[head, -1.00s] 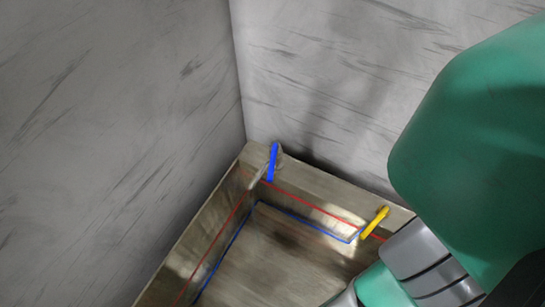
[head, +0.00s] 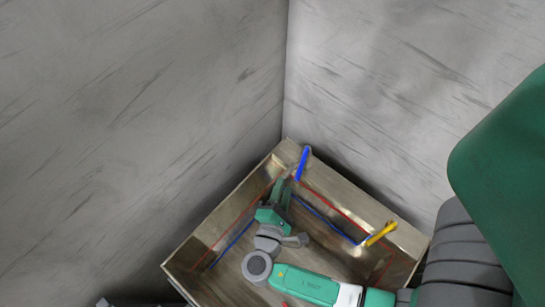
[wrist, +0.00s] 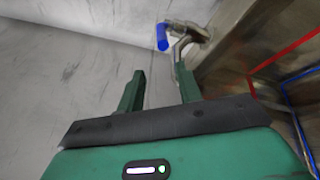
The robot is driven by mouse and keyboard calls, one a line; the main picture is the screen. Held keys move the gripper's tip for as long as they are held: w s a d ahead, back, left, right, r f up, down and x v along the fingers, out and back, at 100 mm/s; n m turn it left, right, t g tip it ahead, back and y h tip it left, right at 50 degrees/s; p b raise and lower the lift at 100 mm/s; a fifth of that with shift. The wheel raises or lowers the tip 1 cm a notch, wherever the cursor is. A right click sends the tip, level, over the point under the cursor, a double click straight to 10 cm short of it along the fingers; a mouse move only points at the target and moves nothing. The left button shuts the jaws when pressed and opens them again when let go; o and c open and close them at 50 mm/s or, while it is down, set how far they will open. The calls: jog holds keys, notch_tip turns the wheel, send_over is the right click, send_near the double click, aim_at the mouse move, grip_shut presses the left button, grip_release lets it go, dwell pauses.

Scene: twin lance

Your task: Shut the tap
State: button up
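The tap with a blue lever handle (head: 302,163) is on the far corner of an open metal-walled box. In the wrist view the blue handle (wrist: 161,37) lies just beyond my fingertips, with the metal tap body (wrist: 188,33) beside it near the right finger. A second, yellow handle (head: 381,234) is on the box's right wall. My gripper (head: 283,190) is just below and left of the blue handle. In the wrist view my gripper (wrist: 160,70) has its two green fingers apart, with nothing between them. Whether the right finger touches the tap cannot be told.
The box wall (head: 222,212) surrounds my lower arm closely. Red and blue lines run along the inside of the box. Grey streaked walls (head: 140,110) meet in a corner behind the box. Open space lies above the box.

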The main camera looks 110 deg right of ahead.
aim_at(304, 157)
jog(key=shift+g, duration=0.6)
jog(key=s+d, duration=0.1)
jog(key=s, duration=0.1)
jog(key=s+d, duration=0.2)
jog(key=s, duration=0.1)
jog(key=s+d, duration=0.2)
jog(key=shift+s, duration=0.15)
grip_shut()
